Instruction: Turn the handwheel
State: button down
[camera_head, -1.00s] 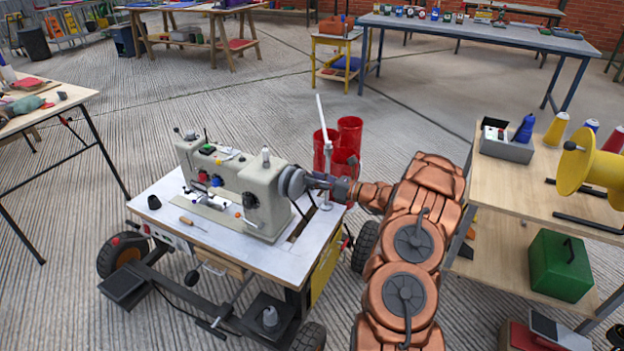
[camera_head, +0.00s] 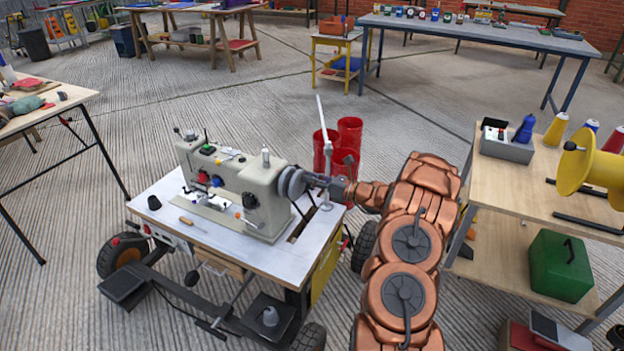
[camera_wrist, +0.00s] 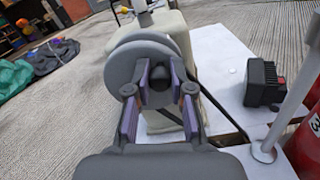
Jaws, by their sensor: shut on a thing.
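The handwheel (camera_head: 291,182) is a grey round wheel on the right end of a beige sewing machine (camera_head: 262,194). The machine stands on a white-topped wheeled table (camera_head: 170,187). My gripper (camera_head: 311,181) reaches in from the right at the wheel. In the wrist view my gripper (camera_wrist: 158,90) has its two purple-lined fingers on either side of the hub, shut on it. The fingertips hide part of the hub and wheel face.
A thin white post (camera_head: 326,150) rises from the table right beside my gripper. Red cylinders (camera_head: 350,133) stand behind it. A dark box (camera_wrist: 262,84) sits on the tabletop to the right in the wrist view. A wooden workbench (camera_head: 500,190) stands on the right.

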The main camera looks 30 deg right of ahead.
jog(key=shift+a+n, duration=0.1)
jog(key=shift+n, duration=0.2)
jog(key=shift+s+a+r+n+b, duration=0.15)
jog(key=shift+s+a+n+b, duration=0.15)
jog(key=shift+n+b, duration=1.2)
jog(key=shift+s+a+r+n+b, duration=0.15)
jog(key=shift+a+n+b, duration=0.2)
jog(key=shift+n+b, duration=1.15)
jog(key=shift+s+a+r+n+b, duration=0.15)
jog(key=shift+s+a+n+b, duration=0.15)
jog(key=shift+n+b, duration=1.2)
jog(key=shift+n+p, duration=0.3)
jog(key=c, duration=1)
grip_release()
jog(key=shift+r, duration=0.1)
jog(key=v, duration=1.2)
